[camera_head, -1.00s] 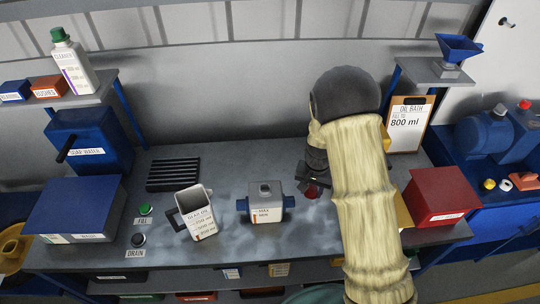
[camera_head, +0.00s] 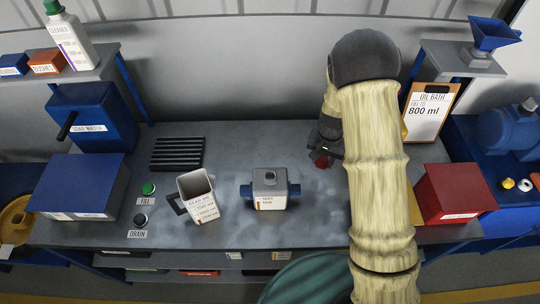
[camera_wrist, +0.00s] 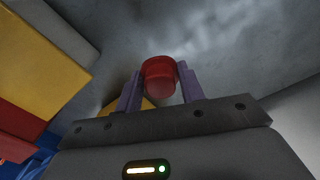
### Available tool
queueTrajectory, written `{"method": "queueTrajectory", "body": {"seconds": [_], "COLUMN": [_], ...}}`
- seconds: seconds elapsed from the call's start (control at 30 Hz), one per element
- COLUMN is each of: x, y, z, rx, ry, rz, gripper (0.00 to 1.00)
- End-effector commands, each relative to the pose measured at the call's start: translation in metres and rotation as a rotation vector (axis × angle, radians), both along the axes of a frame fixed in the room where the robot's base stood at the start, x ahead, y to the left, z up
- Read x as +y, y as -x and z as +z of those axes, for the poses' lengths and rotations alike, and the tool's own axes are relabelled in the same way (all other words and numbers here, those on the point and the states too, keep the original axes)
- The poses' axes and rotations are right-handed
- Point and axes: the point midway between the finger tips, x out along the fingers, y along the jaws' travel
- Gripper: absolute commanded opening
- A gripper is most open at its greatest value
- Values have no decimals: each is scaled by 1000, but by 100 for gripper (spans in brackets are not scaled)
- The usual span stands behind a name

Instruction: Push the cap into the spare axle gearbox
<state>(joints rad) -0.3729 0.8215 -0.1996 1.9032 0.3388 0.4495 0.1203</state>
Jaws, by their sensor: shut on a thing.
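A red cap (camera_wrist: 159,76) sits between the two purple fingers of my gripper (camera_wrist: 160,90) in the wrist view. My gripper is shut on it. In the head view my gripper (camera_head: 326,152) hangs over the right part of the bench, with the cap (camera_head: 322,161) showing small and dark red below it. The grey gearbox (camera_head: 269,181) with blue side stubs stands upright on the bench, to the left of my gripper and apart from it. Its top carries a small grey raised part (camera_head: 270,178). I cannot tell whether this is the spare axle gearbox.
A white measuring jug (camera_head: 198,197) stands left of the gearbox. A black grate (camera_head: 177,153) lies behind it. A red box (camera_head: 447,193) stands right of my arm, and a clipboard (camera_head: 429,108) leans behind. The bench between gearbox and gripper is clear.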

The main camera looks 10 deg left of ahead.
Motion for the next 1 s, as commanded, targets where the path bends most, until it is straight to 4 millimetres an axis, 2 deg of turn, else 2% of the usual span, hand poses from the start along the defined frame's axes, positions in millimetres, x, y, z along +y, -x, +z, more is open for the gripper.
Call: {"method": "queueTrajectory", "body": {"seconds": [0.27,0.6,0.8,1.0], "x": [54,127,149,152], "y": [25,78,99,101], "z": [41,92,103,101], "rx": [2,3,1,0], "ry": [4,7,6,5], "rz": [136,348,420,429], "gripper": [16,16,16,16]}}
